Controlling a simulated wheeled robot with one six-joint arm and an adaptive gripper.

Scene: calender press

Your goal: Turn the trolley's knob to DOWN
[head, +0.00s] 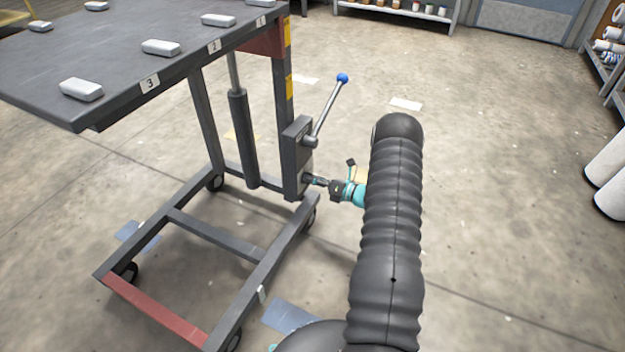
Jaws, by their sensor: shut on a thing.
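The trolley (175,216) stands on the left, with a dark flat top, a hydraulic cylinder and wheels. A dark control box (292,150) is fixed to its upright. A lever with a blue ball (342,78) sticks up from the box's side. My gripper (315,180) reaches the lower part of the box from the right and is shut on the knob (307,179) there. The fingers hide most of the knob, so its pointer and the DOWN mark cannot be read.
Several light grey blocks lie on the trolley's top (40,72), beside number labels. A shelf (395,12) stands at the back, and white rolls (608,165) are at the right. The floor (500,230) right of my arm is clear.

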